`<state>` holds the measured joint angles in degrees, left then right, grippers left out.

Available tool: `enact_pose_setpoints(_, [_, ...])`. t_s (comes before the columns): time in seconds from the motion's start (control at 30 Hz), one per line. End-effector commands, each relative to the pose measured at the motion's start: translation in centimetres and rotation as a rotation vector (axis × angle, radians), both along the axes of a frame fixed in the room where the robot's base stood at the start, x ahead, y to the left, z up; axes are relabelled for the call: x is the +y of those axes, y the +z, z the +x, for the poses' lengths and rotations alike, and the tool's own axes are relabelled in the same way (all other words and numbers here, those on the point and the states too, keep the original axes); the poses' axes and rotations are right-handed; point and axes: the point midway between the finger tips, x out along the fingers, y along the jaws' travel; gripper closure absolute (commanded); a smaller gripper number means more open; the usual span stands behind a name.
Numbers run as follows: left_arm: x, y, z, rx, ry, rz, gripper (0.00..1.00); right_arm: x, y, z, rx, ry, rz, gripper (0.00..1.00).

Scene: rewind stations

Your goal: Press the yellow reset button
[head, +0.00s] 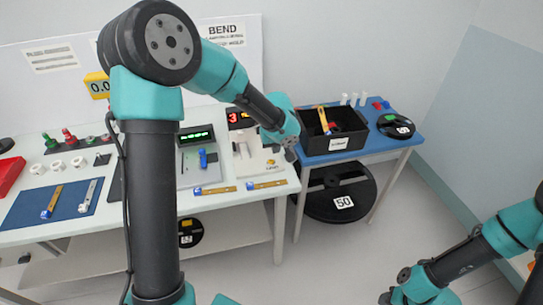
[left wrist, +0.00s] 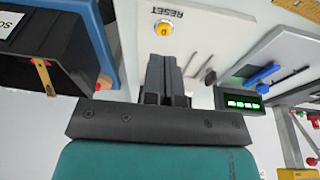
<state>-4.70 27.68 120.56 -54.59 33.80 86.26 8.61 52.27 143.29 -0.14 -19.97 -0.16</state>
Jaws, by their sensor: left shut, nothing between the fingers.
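The yellow reset button (left wrist: 164,28) sits on a white panel with a RESET label, just beyond my fingertips in the left wrist view. In the head view this white station (head: 256,165) stands at the right end of the white table. My left gripper (head: 290,153) is at that table's right end, beside the station. Its dark fingers (left wrist: 161,68) are shut together and empty, pointing toward the button; I cannot tell whether they touch the panel. My right gripper (head: 392,298) is low at the bottom edge, partly cut off, its jaws unclear.
A black bin (head: 345,135) with a yellow-and-red item stands on the blue side table (head: 372,147) to the right. A green display (head: 196,136) and a blue lever (head: 203,158) are left of the station. Rulers lie along the table's front. The floor between the arms is clear.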

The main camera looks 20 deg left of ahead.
Motion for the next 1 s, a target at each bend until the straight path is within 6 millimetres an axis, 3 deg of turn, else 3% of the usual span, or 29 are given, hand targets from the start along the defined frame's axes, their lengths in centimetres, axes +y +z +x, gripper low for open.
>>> enact_pose_setpoints(0.2, [1.3,1.5,0.9,-0.029,0.045,0.061,1.00,0.0,0.0,0.0,0.000,0.000,0.000,0.57])
enact_pose_setpoints(0.57, [1.3,1.4,0.9,-0.028,0.045,0.061,1.00,0.0,0.0,0.0,0.000,0.000,0.000,0.57])
enact_pose_setpoints(0.77, [1.6,0.1,1.2,-0.027,0.045,0.061,1.00,0.0,0.0,0.0,0.000,0.000,0.000,0.57])
enact_pose_setpoints(1.0, [2.2,-3.5,1.9,-0.024,0.045,0.061,1.00,0.0,0.0,0.0,0.000,0.000,0.000,0.57])
